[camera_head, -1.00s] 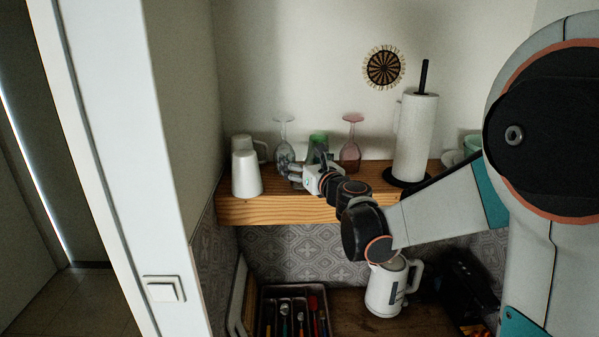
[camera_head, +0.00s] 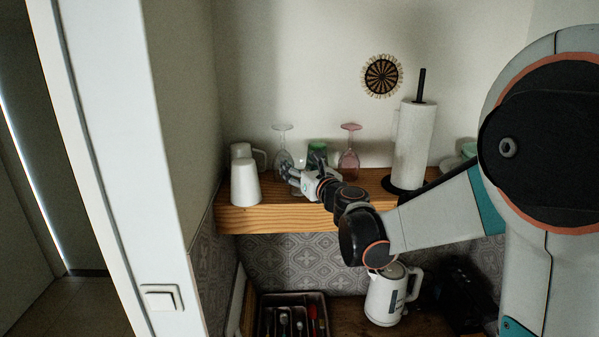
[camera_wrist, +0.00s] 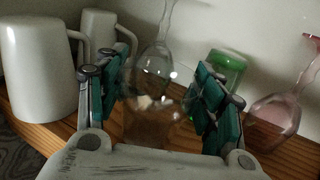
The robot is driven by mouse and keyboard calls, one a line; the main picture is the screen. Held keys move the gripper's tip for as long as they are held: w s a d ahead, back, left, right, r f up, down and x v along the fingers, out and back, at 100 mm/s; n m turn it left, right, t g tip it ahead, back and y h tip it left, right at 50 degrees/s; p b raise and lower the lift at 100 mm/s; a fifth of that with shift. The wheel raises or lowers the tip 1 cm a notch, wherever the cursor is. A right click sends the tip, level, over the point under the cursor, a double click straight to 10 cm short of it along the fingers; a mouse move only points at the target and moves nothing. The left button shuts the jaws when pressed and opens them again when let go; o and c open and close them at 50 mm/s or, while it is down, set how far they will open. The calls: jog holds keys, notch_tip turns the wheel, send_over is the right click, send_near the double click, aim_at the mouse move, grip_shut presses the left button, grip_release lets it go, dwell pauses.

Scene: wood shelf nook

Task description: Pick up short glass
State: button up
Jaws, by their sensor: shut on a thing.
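The short glass (camera_wrist: 150,128) is clear and hard to make out. In the wrist view it stands between the teal pads of my gripper (camera_wrist: 152,95), which is shut on it from both sides. In the head view my gripper (camera_head: 292,179) is low over the wooden shelf, and the short glass cannot be told apart there. I cannot tell whether its base touches the shelf. An upside-down clear stemmed glass (camera_wrist: 156,58) is close behind it; it also shows in the head view (camera_head: 283,157).
Two white mugs (camera_head: 245,182) stand left on the shelf (camera_head: 270,216). A green glass (camera_head: 317,150) and a pink stemmed glass (camera_head: 349,162) stand behind and right of my gripper. A paper towel roll (camera_head: 413,145) stands further right. A white kettle (camera_head: 385,298) and cutlery tray (camera_head: 266,325) are below.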

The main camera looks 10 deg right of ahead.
notch_tip(320, 180, up, 20)
jog(key=b, duration=0.1)
jog(key=shift+s+f, duration=0.15)
jog(key=shift+s, duration=0.05)
dwell(0.3)
jog(key=shift+f, duration=0.1)
dwell(0.5)
